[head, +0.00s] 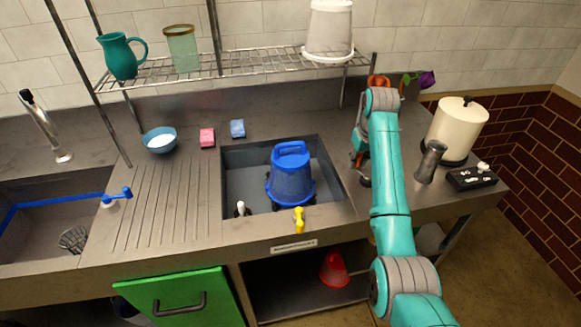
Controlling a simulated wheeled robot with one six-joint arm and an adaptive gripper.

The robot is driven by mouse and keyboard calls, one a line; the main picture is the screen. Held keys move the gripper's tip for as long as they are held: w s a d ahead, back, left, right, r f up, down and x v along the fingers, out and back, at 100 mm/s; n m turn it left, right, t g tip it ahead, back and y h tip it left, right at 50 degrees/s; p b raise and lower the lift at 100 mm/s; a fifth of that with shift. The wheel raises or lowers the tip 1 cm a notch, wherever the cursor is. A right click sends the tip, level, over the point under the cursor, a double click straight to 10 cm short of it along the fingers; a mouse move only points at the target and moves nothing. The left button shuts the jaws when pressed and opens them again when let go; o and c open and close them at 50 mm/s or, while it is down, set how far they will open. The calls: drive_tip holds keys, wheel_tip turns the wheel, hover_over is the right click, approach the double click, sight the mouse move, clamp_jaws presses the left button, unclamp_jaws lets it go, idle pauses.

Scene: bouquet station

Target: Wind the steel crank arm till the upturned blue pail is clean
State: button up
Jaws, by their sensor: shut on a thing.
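The blue pail (291,178) stands upside down in the right-hand sink basin (240,170). Dark spots show around its lower rim; I cannot tell whether they are dirt or part of a stand. My gripper (358,160) points down at the counter just right of that basin. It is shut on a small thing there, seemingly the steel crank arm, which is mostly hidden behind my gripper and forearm. A dark rounded piece shows low beside the jaws.
A yellow tap handle (299,220) and a white-topped fitting (241,209) are at the basin's front. A grey pepper-mill-like object (430,162), cream canister (458,128) and black control box (472,178) stand right of my arm. A wire shelf (270,63) hangs above.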

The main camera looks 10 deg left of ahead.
drive_tip(key=shift+s+a, duration=0.8)
drive_tip(key=shift+s, duration=0.05)
drive_tip(key=shift+s+a, duration=0.2)
drive_tip(key=shift+s, duration=0.75)
drive_tip(key=shift+s+d, duration=0.1)
drive_tip(key=shift+s, duration=0.9)
drive_tip(key=shift+s+d, duration=0.5)
drive_tip(key=shift+s, duration=0.35)
drive_tip(key=o, duration=0.8)
drive_tip(key=shift+d, duration=0.15)
drive_tip(key=shift+s, duration=0.1)
